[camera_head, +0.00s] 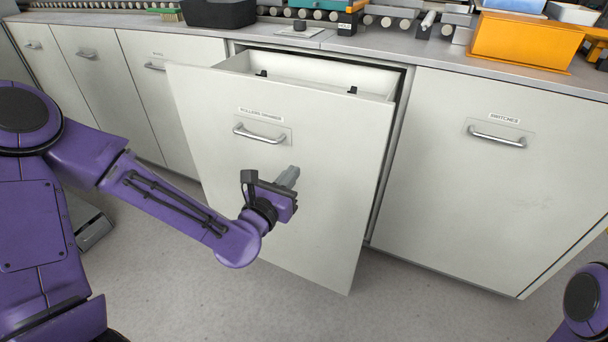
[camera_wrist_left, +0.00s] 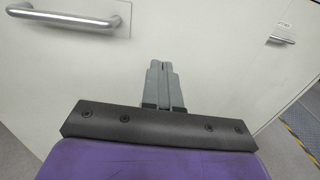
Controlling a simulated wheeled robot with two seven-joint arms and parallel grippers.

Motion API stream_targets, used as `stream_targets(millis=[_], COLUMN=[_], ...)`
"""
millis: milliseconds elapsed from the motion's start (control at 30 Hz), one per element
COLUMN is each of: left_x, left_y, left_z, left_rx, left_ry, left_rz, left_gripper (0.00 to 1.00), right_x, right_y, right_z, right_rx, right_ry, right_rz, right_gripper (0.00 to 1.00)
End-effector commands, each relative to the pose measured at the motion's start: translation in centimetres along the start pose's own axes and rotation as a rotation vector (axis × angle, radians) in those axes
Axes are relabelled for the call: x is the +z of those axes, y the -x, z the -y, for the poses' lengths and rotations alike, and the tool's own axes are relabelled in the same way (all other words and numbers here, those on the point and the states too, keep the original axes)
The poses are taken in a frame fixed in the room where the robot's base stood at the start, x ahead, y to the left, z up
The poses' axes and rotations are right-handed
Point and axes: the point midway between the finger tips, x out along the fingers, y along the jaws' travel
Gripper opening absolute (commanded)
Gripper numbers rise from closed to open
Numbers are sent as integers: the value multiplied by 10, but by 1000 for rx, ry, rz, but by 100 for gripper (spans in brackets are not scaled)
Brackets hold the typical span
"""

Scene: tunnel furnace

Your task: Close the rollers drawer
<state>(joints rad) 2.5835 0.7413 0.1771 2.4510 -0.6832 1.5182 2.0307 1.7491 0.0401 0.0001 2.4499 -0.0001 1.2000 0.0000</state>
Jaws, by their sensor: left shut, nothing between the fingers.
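The rollers drawer (camera_head: 330,190) is a tall cream front with a label, standing pulled out from the cabinet row. Its open white box shows above the front. Its metal handle (camera_head: 259,134) is in the upper middle and also shows at the upper left of the left wrist view (camera_wrist_left: 68,17). My left gripper (camera_head: 290,176) is shut and empty, below and right of the handle, with its fingers pointing at the drawer front. In the left wrist view its fingertips (camera_wrist_left: 161,66) are at or very near the panel; I cannot tell whether they touch. My right gripper is out of view.
The switches drawer (camera_head: 490,180) to the right and several fronts to the left look closed. The countertop (camera_head: 400,50) above holds an orange bin (camera_head: 520,40), a black tray (camera_head: 218,12) and rollers. Grey floor (camera_head: 300,315) lies clear in front.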

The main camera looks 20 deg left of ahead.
Motion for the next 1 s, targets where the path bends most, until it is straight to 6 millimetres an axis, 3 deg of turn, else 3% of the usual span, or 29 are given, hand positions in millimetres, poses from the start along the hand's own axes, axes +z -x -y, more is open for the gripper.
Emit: stream_targets(millis=[200, 367, 833, 1000], left_x=[1, 1, 1, 2], left_y=[-45, -64, -71, -76], left_z=[0, 1, 0, -9], left_rx=[-1, -1, 0, 16], left_ry=[-4, -3, -1, 0], left_rz=[-1, -1, -2, -2], left_gripper=[0, 0, 0, 0], right_x=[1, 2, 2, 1], right_y=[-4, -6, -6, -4], right_z=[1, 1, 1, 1], right_rx=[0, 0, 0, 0], right_ry=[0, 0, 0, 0], right_rz=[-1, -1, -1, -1], right_gripper=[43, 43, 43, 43])
